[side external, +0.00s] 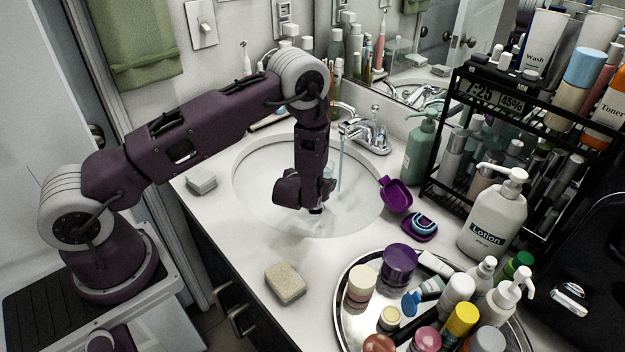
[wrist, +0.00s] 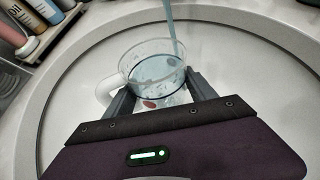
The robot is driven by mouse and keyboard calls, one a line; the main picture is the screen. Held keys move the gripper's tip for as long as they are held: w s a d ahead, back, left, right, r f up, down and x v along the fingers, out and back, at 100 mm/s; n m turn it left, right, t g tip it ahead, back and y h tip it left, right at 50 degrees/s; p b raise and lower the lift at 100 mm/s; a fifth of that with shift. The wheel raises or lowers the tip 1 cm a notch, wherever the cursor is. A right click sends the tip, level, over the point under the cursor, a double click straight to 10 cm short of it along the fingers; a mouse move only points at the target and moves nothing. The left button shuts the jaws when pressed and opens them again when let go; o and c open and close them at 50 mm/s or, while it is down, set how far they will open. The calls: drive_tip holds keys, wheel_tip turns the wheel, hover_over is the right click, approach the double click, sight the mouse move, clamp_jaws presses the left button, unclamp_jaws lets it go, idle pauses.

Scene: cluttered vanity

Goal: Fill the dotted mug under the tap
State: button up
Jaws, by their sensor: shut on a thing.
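The dotted mug (wrist: 152,88) is clear glass with coloured spots and a pale handle on its left. My gripper (wrist: 161,95) is shut on it, with one dark finger on each side, inside the sink basin. A bluish water stream (wrist: 172,30) falls from above into the mug's mouth, and bluish water seems to stand inside. In the side view, the chrome tap (side external: 366,131) is running, and its stream (side external: 340,165) drops just behind my gripper (side external: 316,207). The mug is mostly hidden there by my gripper.
The white sink basin (side external: 258,185) surrounds my gripper. A purple open case (side external: 396,194) lies at its right rim, near a teal pump bottle (side external: 419,150). A sponge (side external: 285,283) and a crowded round tray (side external: 345,300) are in front. The front-left counter is mostly clear.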

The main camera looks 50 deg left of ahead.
drive_tip(key=shift+s, duration=0.1)
drive_tip(key=s+d+r, duration=0.1)
drive_tip(key=s+r, duration=0.7)
drive_tip(key=r, duration=0.3)
idle(0.4)
